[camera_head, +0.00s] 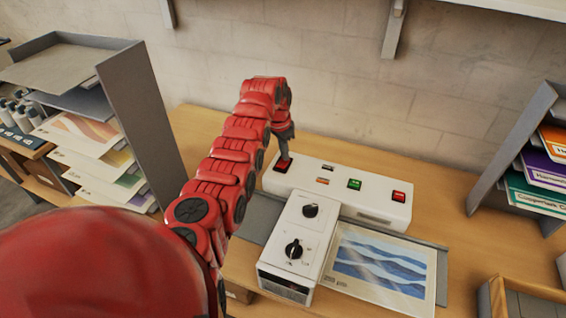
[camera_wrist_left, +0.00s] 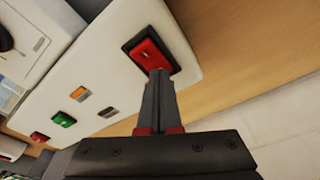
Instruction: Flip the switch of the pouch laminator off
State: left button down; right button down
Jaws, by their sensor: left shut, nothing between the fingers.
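The white pouch laminator (camera_head: 337,187) stands on the wooden table against the wall. Its red rocker switch (camera_head: 282,166) sits at the left end of the rear housing, and it also shows in the left wrist view (camera_wrist_left: 147,54) in a dark frame. My left gripper (camera_head: 285,156) points down at the switch with its fingers shut and empty. In the left wrist view the fingertips (camera_wrist_left: 159,74) are at the edge of the switch; I cannot tell whether they press it. My right gripper is not in view.
Green (camera_head: 354,184) and red (camera_head: 399,196) buttons sit further right on the housing. A front control box has two black knobs (camera_head: 294,249). A sheet with blue waves (camera_head: 380,262) lies beside it. Shelf racks stand left (camera_head: 144,110) and right (camera_head: 512,150).

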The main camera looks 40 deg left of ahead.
pick_arm(q)
jog(key=shift+r, duration=0.15)
notch_tip(320, 180, up, 7)
jog(key=shift+b, duration=0.45)
dwell(0.6)
